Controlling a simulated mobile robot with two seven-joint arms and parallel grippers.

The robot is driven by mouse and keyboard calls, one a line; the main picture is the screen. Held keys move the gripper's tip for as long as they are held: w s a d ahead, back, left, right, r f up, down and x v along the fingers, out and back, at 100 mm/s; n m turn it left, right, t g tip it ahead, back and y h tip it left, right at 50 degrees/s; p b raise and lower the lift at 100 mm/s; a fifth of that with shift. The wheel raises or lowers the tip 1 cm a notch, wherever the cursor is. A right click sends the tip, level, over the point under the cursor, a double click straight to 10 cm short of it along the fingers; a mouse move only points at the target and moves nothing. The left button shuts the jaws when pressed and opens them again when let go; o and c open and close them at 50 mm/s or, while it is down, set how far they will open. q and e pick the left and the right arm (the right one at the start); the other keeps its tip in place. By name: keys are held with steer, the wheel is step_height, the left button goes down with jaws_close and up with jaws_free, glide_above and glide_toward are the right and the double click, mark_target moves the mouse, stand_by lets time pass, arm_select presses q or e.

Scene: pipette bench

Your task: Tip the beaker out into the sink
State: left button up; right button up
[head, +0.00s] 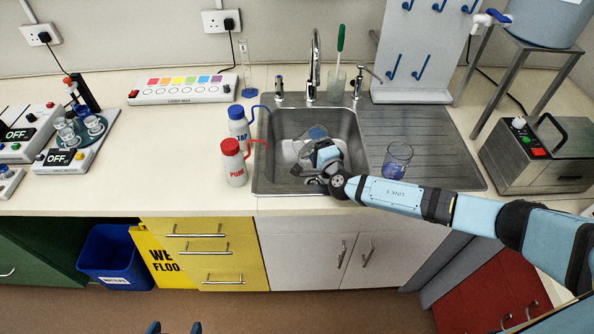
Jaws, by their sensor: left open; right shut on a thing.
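The sink (262,165) is a steel basin at the middle of the bench. My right arm reaches in from the right, and my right gripper (322,142) is inside the basin's outline, shut on a clear glass beaker (318,132). Only part of this beaker shows, looking tilted past the gripper; its contents cannot be made out. Another clear glass vessel (398,162) with blue liquid stands upright on the draining board. My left gripper (174,328) shows only as two blue tips, apart and empty, at the bottom edge, well away from the bench.
A tap (315,65) rises behind the basin. Blue-capped (238,122) and red-capped (233,165) wash bottles stand at its left edge. The ribbed draining board (440,130) lies right, below a peg rack (415,50). A measuring cylinder (246,70) stands back left.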

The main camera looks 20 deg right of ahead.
mark_target(307, 143)
steer(key=shift+s+a+r+n+p, duration=0.1)
steer(key=shift+a+r+n+p, duration=0.15)
steer(key=shift+n, duration=0.35)
stand_by(0.4)
steer(key=shift+s+a+r+n+t+p, duration=0.15)
steer(key=shift+r+n+t+p, duration=0.1)
steer(key=shift+n, duration=0.2)
steer(key=shift+a+r+n+t+p, duration=0.15)
steer(key=shift+n+t, duration=0.1)
steer(key=shift+n, duration=0.2)
steer(key=shift+s+a+r+n+t+y+p, duration=0.15)
steer(key=shift+r+n+y+p, duration=0.1)
steer(key=shift+r+n+p, duration=0.3)
steer(key=shift+s+a+r+n+t+y+p, duration=0.15)
steer(key=shift+r+n+y+p, duration=0.1)
steer(key=shift+r+n+p, duration=0.25)
steer(key=shift+a+f+n, duration=0.1)
steer(key=shift+a+n, duration=0.05)
steer(key=shift+n, duration=0.2)
steer(key=n, duration=0.1)
steer(key=a+n+y, duration=0.1)
steer(key=shift+s+n+t, duration=0.25)
steer(key=shift+n+t, duration=0.15)
steer(key=shift+a+r+n, duration=0.15)
steer(key=shift+r+n, duration=0.25)
steer(key=shift+s+a+r+n+y+p, duration=0.15)
steer(key=shift+r+n+y+p, duration=0.2)
steer(key=shift+r+p, duration=0.35)
steer(key=shift+n, duration=0.35)
steer(key=shift+f, duration=0.1)
